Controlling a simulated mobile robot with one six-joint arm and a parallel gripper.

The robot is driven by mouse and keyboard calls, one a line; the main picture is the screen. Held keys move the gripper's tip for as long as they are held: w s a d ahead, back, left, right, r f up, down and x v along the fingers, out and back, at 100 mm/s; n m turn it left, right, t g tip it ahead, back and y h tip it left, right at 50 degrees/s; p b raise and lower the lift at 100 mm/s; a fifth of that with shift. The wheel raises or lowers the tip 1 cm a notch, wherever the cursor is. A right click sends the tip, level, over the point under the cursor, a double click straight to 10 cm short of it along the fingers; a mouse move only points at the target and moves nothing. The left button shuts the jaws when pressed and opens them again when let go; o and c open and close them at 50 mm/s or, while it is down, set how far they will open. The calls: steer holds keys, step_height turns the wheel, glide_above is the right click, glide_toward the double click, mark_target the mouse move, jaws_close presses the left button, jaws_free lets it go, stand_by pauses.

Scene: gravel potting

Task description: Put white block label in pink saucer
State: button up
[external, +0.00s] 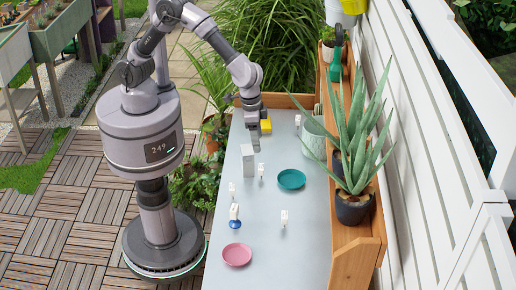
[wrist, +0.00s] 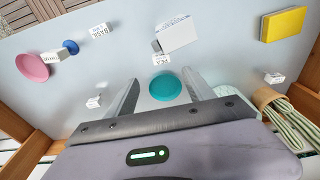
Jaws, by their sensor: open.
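The pink saucer (external: 237,254) lies empty near the front of the grey bench; in the wrist view it is at the left (wrist: 33,69). Several small white block labels stand on the bench: one at the right front (external: 284,216), one at the left (external: 232,188), one beside the larger white block (external: 261,169) and one at the back (external: 297,120). Another white label (wrist: 52,56) is by a small blue object (wrist: 70,46). My gripper (external: 256,147) is open and empty, above the bench behind the white block, far from the pink saucer.
A teal saucer (external: 291,180) lies mid-bench and shows between my fingers in the wrist view. A yellow block (external: 265,126) is near my gripper. The front right of the bench is clear.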

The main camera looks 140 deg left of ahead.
mark_target(260, 166)
steer(key=f+b, duration=0.1)
steer(key=f, duration=0.5)
steer(key=a+f+b, duration=0.1)
steer(key=f, duration=0.3)
steer(key=shift+w+b, duration=0.3)
steer(key=shift+w, duration=0.05)
steer(key=f+b, duration=0.2)
steer(key=f, duration=0.3)
steer(key=shift+a+f, duration=0.2)
steer(key=shift+r, duration=0.1)
steer(key=shift+c, duration=1.3)
jaws_close()
